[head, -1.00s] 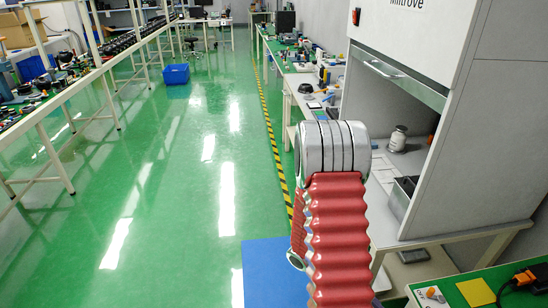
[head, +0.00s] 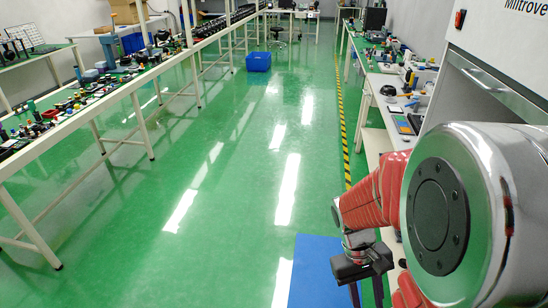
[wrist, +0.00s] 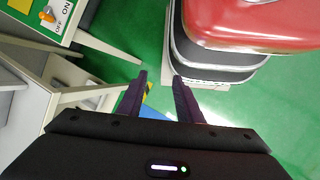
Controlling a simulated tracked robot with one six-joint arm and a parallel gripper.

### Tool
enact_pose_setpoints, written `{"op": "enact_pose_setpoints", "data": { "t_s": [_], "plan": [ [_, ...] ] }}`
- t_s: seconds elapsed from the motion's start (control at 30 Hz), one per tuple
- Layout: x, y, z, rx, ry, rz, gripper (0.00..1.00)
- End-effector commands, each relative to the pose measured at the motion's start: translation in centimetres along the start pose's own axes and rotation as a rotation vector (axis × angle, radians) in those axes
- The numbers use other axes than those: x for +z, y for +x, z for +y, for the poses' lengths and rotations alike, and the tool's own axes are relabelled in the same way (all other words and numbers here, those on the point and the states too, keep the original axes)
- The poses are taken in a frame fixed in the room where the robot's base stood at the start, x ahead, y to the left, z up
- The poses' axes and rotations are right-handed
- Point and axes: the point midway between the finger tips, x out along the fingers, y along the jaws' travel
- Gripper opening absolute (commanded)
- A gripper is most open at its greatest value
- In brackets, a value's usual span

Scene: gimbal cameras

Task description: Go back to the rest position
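My gripper (head: 366,290) hangs at the end of my red-sleeved arm at the lower right of the head view, above the blue floor mat (head: 312,275). In the wrist view my gripper's two dark fingers (wrist: 160,85) stand apart with nothing between them. Green floor shows beyond the fingertips. The fingertips are cut off by the bottom edge of the head view.
A grey cabinet (head: 484,80) stands close at the right, partly behind my arm. Long workbenches with parts line the left (head: 92,95) and right sides. A blue bin (head: 258,61) sits on the floor far off. The green aisle (head: 225,190) between is clear.

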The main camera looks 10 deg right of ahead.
Motion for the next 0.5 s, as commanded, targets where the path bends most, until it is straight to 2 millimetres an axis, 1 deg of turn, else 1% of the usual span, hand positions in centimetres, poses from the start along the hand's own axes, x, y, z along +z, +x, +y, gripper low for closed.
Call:
{"op": "enact_pose_setpoints", "data": {
  "t_s": [0.03,0.23,0.5],
  "plan": [
    [-0.2,-0.9,-0.5,-0.008,0.007,0.040,0.33],
    [-0.6,-4.3,-2.6,-0.051,0.035,0.182,0.33],
    [-0.4,-8.8,-5.3,-0.110,0.055,0.367,0.33]
  ]
}}
